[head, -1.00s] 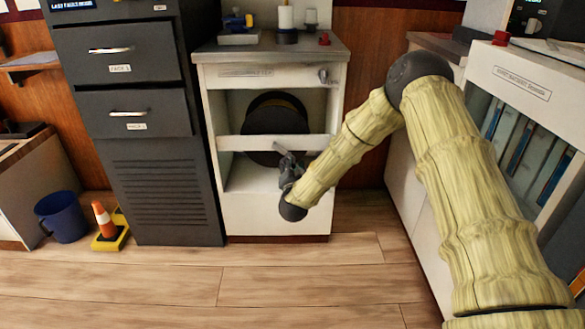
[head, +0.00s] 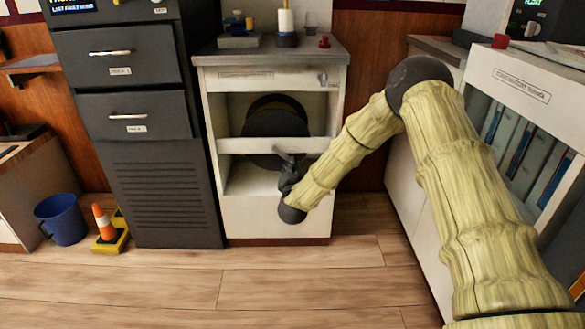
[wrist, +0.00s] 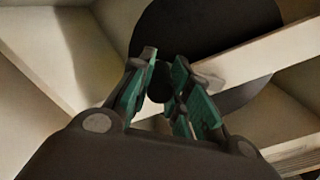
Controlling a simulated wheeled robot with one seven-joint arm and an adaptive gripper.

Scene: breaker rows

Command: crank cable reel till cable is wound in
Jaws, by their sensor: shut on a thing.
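The cable reel (head: 275,117) is a dark round drum inside the open white cabinet, behind a white crossbar. Its black disc (wrist: 205,30) fills the upper middle of the wrist view. My gripper (head: 290,162) is in front of the reel's lower part, just below the crossbar. In the wrist view its green-padded fingers (wrist: 163,84) are closed around a small dark part, the crank handle (wrist: 158,88). The fingers hide most of the handle. I cannot make out the loose cable or how much is wound.
The white crossbar (head: 240,145) runs across the opening close to my fingers. A dark drawer cabinet (head: 160,190) stands left, a white rack unit (head: 425,160) right. A blue bucket (head: 62,220) and an orange cone (head: 103,220) are on the floor at left. The front floor is clear.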

